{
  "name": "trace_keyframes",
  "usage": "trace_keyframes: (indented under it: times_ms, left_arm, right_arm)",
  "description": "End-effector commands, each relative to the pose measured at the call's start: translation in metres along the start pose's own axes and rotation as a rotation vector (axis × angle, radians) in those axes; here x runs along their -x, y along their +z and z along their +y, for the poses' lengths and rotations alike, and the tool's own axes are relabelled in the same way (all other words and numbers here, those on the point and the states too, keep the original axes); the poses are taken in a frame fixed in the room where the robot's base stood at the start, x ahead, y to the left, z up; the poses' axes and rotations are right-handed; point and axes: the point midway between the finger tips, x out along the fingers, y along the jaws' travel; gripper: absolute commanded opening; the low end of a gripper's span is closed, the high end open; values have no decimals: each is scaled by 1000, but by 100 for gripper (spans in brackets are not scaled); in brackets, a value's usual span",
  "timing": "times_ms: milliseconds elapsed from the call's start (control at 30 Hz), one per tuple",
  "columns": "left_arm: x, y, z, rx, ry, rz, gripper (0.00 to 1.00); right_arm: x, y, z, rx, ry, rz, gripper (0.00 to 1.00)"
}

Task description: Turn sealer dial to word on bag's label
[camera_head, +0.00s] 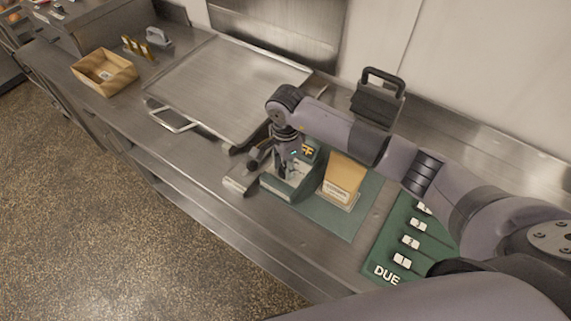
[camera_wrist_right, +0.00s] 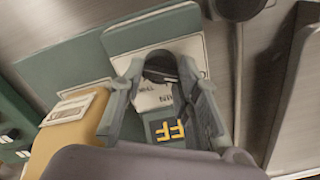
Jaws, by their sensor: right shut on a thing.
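In the right wrist view, my gripper's fingers (camera_wrist_right: 168,88) are closed around the dark dial (camera_wrist_right: 160,66). Yellow letters "FF" (camera_wrist_right: 169,131) show on a dark patch of the sealer. The tan paper bag (camera_head: 346,172) stands right of the sealer; its white label (camera_head: 336,192) is too small to read. My left gripper is out of view.
A large metal tray (camera_head: 225,85) lies behind and left. A green "DUE" board (camera_head: 385,273) with numbered tags lies right. A dark handled device (camera_head: 378,103) stands behind; a cardboard box (camera_head: 104,73) is far left.

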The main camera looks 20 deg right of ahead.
Motion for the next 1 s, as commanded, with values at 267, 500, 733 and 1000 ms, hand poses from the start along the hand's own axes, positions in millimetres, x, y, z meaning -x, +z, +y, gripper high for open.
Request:
trace_keyframes:
  times_ms: [267, 500, 733, 1000]
  left_arm:
    - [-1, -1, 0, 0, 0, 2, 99]
    - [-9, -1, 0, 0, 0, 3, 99]
    - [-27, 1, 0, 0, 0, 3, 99]
    - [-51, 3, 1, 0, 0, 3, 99]
  right_arm:
    - [0, 0, 0, -5, -1, 0, 2]
    - [-1, 0, -1, -72, -2, 0, 2]
    - [-3, 0, 0, -234, -3, 1, 2]
    - [-3, 0, 0, -488, -4, 0, 2]
